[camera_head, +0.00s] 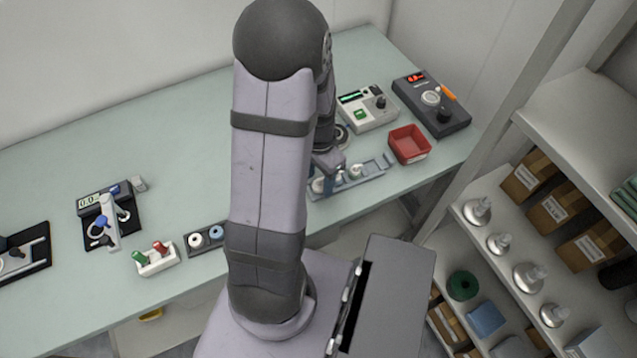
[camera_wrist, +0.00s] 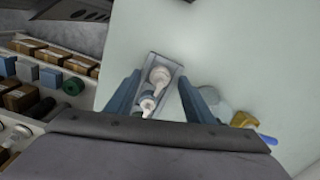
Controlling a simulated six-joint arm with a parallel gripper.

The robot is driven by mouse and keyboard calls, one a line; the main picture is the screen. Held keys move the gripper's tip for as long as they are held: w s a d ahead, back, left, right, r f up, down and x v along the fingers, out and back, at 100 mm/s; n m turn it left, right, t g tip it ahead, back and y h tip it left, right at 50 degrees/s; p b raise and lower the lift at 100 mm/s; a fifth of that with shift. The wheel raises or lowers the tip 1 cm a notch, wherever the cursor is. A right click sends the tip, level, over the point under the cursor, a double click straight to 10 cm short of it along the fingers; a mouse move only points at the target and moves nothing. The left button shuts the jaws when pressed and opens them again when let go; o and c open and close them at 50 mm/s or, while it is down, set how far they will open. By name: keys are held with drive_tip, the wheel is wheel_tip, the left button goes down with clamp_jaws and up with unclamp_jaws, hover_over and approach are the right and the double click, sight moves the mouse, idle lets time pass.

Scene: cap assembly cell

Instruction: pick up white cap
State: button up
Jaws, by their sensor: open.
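A narrow blue-grey tray (camera_head: 376,175) lies near the front edge of the bench in the head view and holds small white parts. One white cap (camera_head: 356,170) sits in it just right of my gripper (camera_head: 328,176); another white part (camera_head: 318,185) shows beside the fingers. My gripper (camera_wrist: 158,82) is open, with nothing held. I cannot tell its exact height above the cap.
A red bin (camera_head: 409,145) stands right of the tray, with a light device (camera_head: 367,108) and a dark device (camera_head: 432,104) behind. A dark block with rings (camera_head: 206,238) and a white holder (camera_head: 156,260) stand to the left. Shelves (camera_head: 560,105) are at right. The back-left bench is clear.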

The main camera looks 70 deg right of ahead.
drive_tip(key=shift+f, duration=0.1)
drive_tip(key=c, duration=0.8)
